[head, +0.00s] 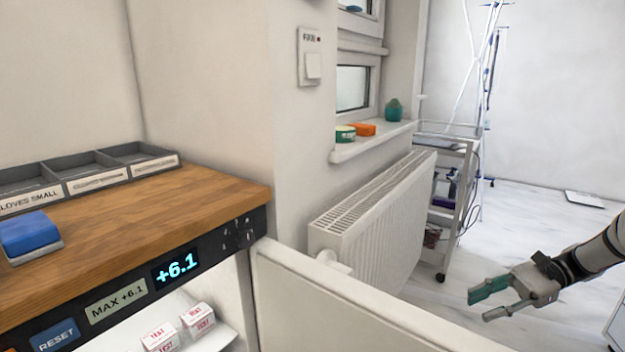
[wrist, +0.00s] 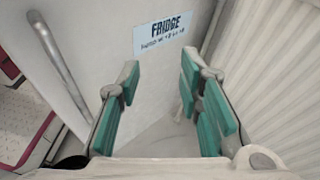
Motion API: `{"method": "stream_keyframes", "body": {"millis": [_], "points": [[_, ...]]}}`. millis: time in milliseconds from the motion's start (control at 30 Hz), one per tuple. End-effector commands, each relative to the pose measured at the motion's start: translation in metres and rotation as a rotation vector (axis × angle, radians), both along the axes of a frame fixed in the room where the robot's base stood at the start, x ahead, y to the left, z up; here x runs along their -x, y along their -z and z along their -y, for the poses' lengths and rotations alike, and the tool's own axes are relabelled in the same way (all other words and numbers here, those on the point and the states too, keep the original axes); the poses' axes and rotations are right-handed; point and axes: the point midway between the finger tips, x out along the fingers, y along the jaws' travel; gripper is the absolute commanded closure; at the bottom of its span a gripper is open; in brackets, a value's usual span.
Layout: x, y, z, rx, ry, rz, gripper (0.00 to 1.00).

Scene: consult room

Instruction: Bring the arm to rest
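My gripper (head: 486,302) is at the lower right of the head view, with my arm reaching in from the right edge. It is in free air over the floor, to the right of the white fridge door. In the wrist view my gripper (wrist: 160,95) has its two green-padded fingers spread well apart, with nothing between them. Beyond the fingers is the white fridge door (wrist: 175,75) with a blue "FRIDGE" label and a metal bar handle (wrist: 62,70) at the left.
The open fridge door (head: 340,300) stands out from the wooden-topped fridge (head: 150,215), where small test boxes (head: 198,320) show inside. A white radiator (head: 375,225) is behind the door. A wheeled trolley (head: 450,190) stands farther back. Floor at the right is clear.

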Motion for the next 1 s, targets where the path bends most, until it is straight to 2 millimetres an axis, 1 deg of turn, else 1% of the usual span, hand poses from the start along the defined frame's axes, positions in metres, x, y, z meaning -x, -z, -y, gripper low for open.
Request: {"method": "stream_keyframes", "body": {"millis": [33, 200, 367, 500, 567, 700, 833, 1000], "points": [[0.003, -0.020, -0.015, 0.046, -0.046, 0.025, 0.67], [0.022, -0.067, -0.056, 0.187, -0.180, 0.096, 0.67], [0.051, -0.105, -0.093, 0.311, -0.304, 0.174, 0.67], [0.082, -0.132, -0.121, 0.414, -0.411, 0.250, 0.67], [0.097, -0.142, -0.132, 0.455, -0.457, 0.286, 0.67], [0.135, -0.161, -0.154, 0.551, -0.561, 0.371, 0.67], [0.173, -0.172, -0.170, 0.633, -0.656, 0.457, 0.67], [0.224, -0.179, -0.183, 0.732, -0.777, 0.577, 0.67]]}}
